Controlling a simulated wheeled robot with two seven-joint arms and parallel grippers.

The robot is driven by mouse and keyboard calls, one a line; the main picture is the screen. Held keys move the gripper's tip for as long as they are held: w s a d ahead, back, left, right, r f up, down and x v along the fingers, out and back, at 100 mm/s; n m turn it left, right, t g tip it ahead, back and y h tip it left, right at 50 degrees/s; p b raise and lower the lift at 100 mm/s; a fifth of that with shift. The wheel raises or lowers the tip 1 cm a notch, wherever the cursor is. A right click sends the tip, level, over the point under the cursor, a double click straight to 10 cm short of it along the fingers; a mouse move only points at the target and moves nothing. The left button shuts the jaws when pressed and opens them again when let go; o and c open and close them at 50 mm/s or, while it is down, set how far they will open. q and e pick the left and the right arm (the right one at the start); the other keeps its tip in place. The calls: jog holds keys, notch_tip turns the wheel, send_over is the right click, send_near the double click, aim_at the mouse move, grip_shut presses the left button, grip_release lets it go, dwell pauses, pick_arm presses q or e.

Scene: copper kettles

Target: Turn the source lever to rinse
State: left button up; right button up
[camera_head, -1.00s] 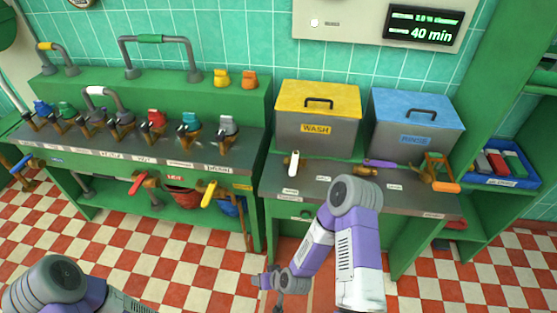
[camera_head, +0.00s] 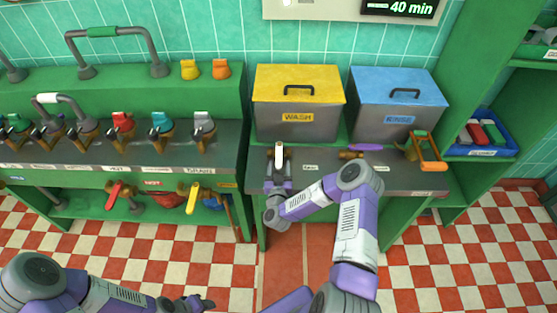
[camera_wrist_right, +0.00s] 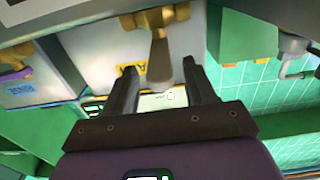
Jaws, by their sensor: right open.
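The lever with a white handle (camera_head: 279,152) stands at the left of the counter, in front of the yellow-lidded WASH tank (camera_head: 298,125). I take it for the source lever; its label is not readable. My right gripper (camera_head: 278,183) is open just in front of it. In the right wrist view the lever's handle (camera_wrist_right: 160,62) hangs from a brass fitting, between the open fingers of my right gripper (camera_wrist_right: 160,88), not gripped. The blue-lidded RINSE tank (camera_head: 398,123) stands to the right. My left gripper (camera_head: 200,303) is low at the bottom, apart from the counter; its jaws are unclear.
A purple-handled valve (camera_head: 365,148) and an orange-handled lever (camera_head: 430,165) sit further right on the counter (camera_head: 320,178). Several taps line the left bench, with a yellow lever (camera_head: 193,198) below its front. A blue crate (camera_head: 490,150) stands on the right shelf.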

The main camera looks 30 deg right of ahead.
aim_at(279, 159)
jog(key=shift+x, duration=1.75)
grip_shut()
